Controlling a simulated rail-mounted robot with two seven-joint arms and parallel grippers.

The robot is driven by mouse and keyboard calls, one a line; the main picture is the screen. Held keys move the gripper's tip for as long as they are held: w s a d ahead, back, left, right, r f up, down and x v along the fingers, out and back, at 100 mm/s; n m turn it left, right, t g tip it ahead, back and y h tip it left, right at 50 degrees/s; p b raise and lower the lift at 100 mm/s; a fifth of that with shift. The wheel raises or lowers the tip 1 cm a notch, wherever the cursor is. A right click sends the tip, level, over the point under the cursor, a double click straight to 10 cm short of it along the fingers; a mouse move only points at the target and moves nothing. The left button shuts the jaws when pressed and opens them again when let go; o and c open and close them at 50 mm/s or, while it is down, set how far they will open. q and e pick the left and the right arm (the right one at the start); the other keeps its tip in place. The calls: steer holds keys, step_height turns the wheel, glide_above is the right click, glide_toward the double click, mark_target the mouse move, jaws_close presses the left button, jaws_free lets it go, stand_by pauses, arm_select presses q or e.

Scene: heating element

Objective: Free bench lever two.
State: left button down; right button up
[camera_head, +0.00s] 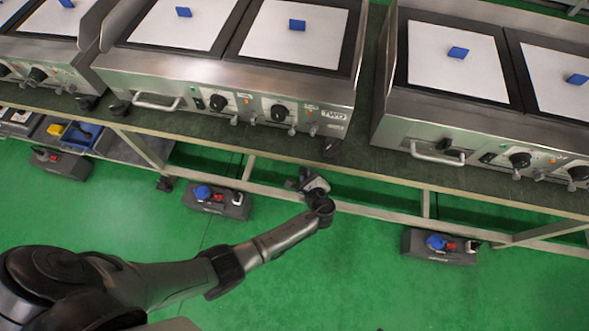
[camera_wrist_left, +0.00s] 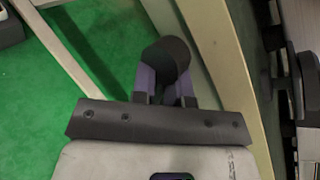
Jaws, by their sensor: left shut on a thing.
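My left arm reaches in from the lower left in the head view, and my left gripper (camera_head: 305,181) is low at the front of the bench (camera_head: 340,168), below the unit marked TWO (camera_head: 333,117). In the left wrist view my left gripper (camera_wrist_left: 165,92) has its purple-grey fingers closed on a dark, round-ended piece, which looks like the bench lever (camera_wrist_left: 168,55). It sits close beside the pale bench frame (camera_wrist_left: 225,60). In the head view I cannot make the lever out from the gripper. My right gripper is not in view.
Steel heating units with white plates (camera_head: 297,32) and (camera_head: 457,62) stand on the bench, with a gap between them. Dark power boxes (camera_head: 216,205) and (camera_head: 440,254) lie on the green floor (camera_head: 330,280). The floor before the bench is mostly clear.

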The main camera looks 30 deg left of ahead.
arm_select(q)
steer(key=shift+w+d+r+n+h+p, duration=0.1)
steer(key=shift+r+n+h+p, duration=0.1)
steer(key=shift+n+h+p, duration=0.4)
steer(key=shift+d+r+n+h+p, duration=0.1)
steer(key=shift+r+n+h+p, duration=0.05)
steer(key=shift+n+h+p, duration=0.4)
steer(key=c, duration=1.1)
jaws_free()
steer(key=shift+c, duration=0.2)
steer(key=p+v, duration=0.5)
steer(key=v, duration=0.8)
steer(key=shift+s+d, duration=0.2)
steer(key=shift+s, duration=0.15)
